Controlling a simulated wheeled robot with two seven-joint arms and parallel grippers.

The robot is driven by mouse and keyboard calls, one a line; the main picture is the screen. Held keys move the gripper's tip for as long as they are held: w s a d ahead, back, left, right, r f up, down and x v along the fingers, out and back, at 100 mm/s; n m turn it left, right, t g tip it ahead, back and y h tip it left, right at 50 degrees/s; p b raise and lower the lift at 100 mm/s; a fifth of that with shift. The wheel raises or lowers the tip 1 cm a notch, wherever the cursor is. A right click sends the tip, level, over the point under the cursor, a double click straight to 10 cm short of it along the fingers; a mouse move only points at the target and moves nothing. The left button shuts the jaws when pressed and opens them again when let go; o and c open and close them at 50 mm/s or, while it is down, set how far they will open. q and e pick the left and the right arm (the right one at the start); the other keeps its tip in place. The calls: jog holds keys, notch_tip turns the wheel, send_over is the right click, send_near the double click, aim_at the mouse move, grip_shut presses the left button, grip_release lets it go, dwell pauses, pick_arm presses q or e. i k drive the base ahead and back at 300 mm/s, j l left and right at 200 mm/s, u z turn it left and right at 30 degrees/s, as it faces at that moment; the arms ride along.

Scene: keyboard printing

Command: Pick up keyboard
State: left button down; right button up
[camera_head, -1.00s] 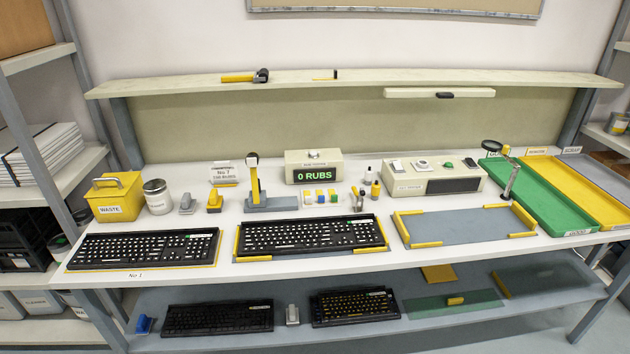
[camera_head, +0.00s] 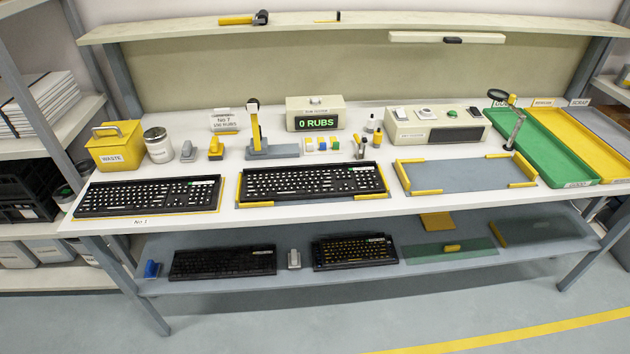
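One black keyboard (camera_head: 150,196) lies flat on the left of the white bench, inside a yellow outline labelled No 1. A second black keyboard (camera_head: 313,182) sits in a yellow-cornered grey fixture at the middle of the bench. Two more dark keyboards lie on the lower shelf, one at the left (camera_head: 222,262) and one with yellow legends (camera_head: 355,252) at the middle. Neither of my grippers shows in the head view.
An empty grey fixture with yellow corners (camera_head: 465,175) is right of the middle keyboard. Green (camera_head: 548,148) and yellow trays stand at the right. A yellow waste bin (camera_head: 117,146), a can, a lever stand and a "0 RUBS" counter (camera_head: 316,115) line the back.

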aim_at(301, 182)
jog(key=i+j+z, duration=0.3)
jog(key=i+j, duration=0.15)
jog(key=j, duration=0.3)
jog(key=i+j+z, duration=0.15)
jog(key=j, duration=0.25)
